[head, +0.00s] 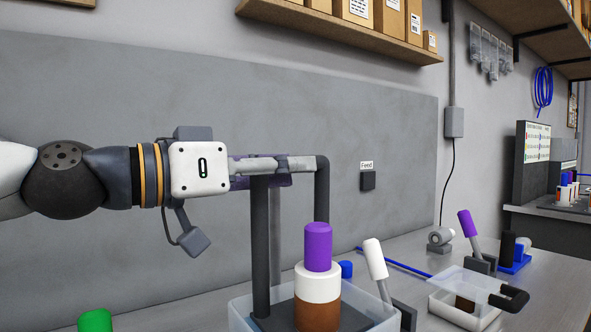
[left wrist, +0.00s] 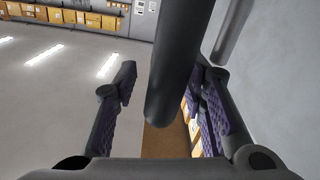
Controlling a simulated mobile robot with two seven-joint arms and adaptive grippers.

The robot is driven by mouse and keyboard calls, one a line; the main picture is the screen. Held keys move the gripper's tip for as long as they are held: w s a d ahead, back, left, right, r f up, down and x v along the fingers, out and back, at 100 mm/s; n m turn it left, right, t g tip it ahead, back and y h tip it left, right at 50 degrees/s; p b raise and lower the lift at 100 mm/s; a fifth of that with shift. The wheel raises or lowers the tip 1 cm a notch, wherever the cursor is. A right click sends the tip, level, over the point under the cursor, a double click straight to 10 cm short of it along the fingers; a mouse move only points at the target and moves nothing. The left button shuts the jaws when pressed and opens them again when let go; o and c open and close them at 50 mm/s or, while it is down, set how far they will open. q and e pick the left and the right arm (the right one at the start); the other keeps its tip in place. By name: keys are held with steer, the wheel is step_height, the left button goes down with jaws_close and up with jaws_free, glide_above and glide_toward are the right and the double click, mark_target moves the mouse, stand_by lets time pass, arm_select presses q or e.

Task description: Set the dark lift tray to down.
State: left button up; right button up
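The dark lift tray (head: 345,317) is inside a translucent bin (head: 241,314) at the bottom middle of the head view. Its dark handle has two posts (head: 261,250) and a top bar. My left gripper (head: 275,168) is at the handle's top bar, coming from the left. In the left wrist view the dark bar (left wrist: 175,80) runs between my two spread fingers (left wrist: 160,100), with a visible gap on the left side. Whether either pad touches it cannot be told. My right gripper is out of view.
A white-topped lever (head: 375,260) and a purple-topped lever (head: 467,223) stand to the right. A clear-lidded box (head: 470,300) with a dark handle is at the lower right. A green-capped item (head: 95,321) shows at lower left. A shelf (head: 340,32) hangs above.

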arm_select(q)
steer(key=shift+x, duration=1)
steer(key=shift+r, duration=0.1)
jaws_close()
steer(key=shift+a, duration=0.1)
